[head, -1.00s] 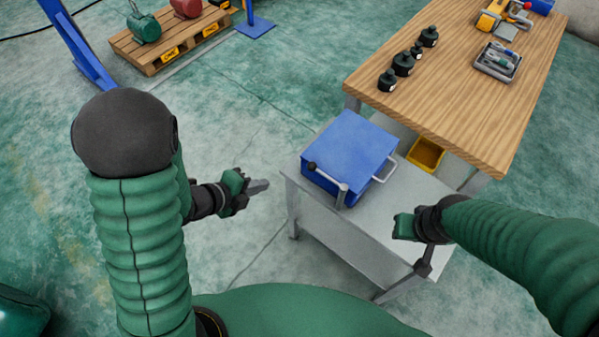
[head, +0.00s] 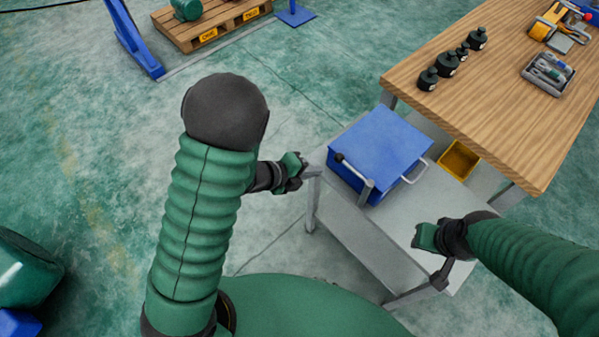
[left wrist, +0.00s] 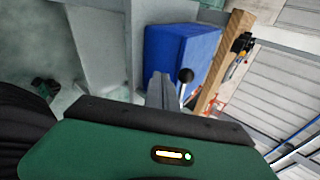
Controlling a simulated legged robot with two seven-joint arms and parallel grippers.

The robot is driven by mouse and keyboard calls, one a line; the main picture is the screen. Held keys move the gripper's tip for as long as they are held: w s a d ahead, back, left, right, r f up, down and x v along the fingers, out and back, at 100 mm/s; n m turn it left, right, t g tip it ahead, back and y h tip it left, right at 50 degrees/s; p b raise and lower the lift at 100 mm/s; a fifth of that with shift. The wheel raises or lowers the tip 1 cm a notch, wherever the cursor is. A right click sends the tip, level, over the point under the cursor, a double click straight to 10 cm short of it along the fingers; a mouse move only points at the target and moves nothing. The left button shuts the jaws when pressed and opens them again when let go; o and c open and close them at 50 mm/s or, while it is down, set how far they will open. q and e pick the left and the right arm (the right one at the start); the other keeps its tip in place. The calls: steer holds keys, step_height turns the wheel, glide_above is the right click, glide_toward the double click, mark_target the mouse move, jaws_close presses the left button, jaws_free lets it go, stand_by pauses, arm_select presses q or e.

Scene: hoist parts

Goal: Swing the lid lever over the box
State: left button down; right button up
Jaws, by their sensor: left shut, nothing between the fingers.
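The blue box (head: 385,145) stands on a grey metal stand, its lid closed. The lid lever (head: 354,170), a bar with a dark knob, runs along the box's near left edge to a grey post. In the left wrist view the box (left wrist: 182,52) is ahead, and the lever's dark knob (left wrist: 186,75) shows just right of the fingers. My left gripper (head: 312,171) is shut and empty, left of the knob and apart from it in the head view. My right gripper (head: 420,238) is over the stand's near right part; its fingers are not clear.
The grey stand top (head: 400,215) is bare in front of the box. A silver handle (head: 414,173) juts from the box's right side. A yellow bin (head: 458,160) sits behind. The wooden table (head: 480,110) bears black weights and a tray (head: 548,73).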

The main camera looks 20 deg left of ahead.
mark_target(354, 170)
arm_select(q)
steer(key=w+d, duration=0.2)
steer(key=w, duration=0.1)
steer(key=shift+d+r+p, duration=0.3)
steer(key=shift+r+p, duration=0.1)
steer(key=shift+w, duration=0.15)
